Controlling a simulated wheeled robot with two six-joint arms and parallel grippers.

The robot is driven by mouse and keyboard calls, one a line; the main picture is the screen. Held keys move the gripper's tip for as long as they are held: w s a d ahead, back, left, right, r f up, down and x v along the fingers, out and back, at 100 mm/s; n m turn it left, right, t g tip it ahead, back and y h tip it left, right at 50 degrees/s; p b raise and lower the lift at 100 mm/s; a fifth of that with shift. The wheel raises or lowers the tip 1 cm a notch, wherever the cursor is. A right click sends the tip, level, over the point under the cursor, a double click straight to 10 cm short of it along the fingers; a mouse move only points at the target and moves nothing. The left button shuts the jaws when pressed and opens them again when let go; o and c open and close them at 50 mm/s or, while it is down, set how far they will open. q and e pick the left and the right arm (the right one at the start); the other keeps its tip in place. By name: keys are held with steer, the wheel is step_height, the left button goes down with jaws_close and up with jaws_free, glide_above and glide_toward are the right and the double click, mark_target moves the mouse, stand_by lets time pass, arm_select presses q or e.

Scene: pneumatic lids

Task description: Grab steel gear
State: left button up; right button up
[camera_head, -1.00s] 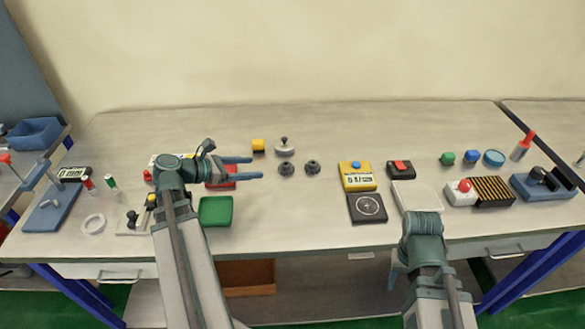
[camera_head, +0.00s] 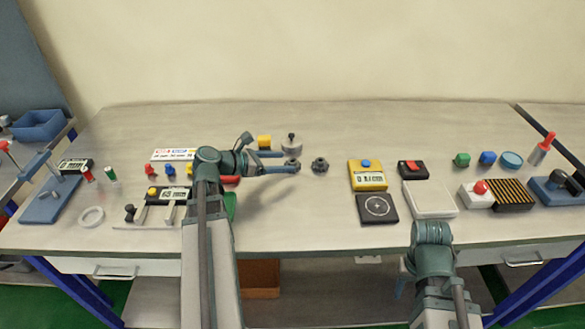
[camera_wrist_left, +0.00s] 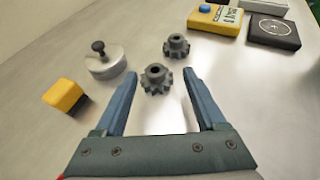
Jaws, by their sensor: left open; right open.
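Two dark grey toothed gears lie on the table. The nearer gear (camera_wrist_left: 157,80) sits between the fingertips of my left gripper in the left wrist view, apart from both fingers. The farther gear (camera_wrist_left: 176,46) lies just beyond the tips and also shows in the head view (camera_head: 320,166). My left gripper (camera_head: 290,161) is open and empty, its fingers low over the table; in the head view they partly hide the nearer gear. My right gripper (camera_head: 401,282) hangs low at the table's front edge, mostly hidden by its arm.
A silver knobbed weight (camera_wrist_left: 104,62) and a yellow block (camera_wrist_left: 66,96) stand left of the gears. A yellow meter (camera_head: 367,175) and a black pad (camera_head: 377,208) lie to the right.

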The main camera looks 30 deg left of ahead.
mark_target(290, 162)
arm_select(q)
steer(key=shift+a+f+b+x, duration=0.15)
steer(key=shift+b+x, duration=0.25)
steer(key=shift+x, duration=0.35)
steer(key=shift+a+f+b+x, duration=0.15)
steer(key=shift+b+x, duration=0.3)
steer(key=shift+x, duration=0.3)
steer(key=shift+a+f+b+x, duration=0.15)
steer(key=shift+b+x, duration=0.25)
steer(key=shift+x, duration=0.35)
steer(key=shift+w+d, duration=0.25)
steer(key=shift+w, duration=0.15)
steer(key=shift+s, duration=0.15)
jaws_close()
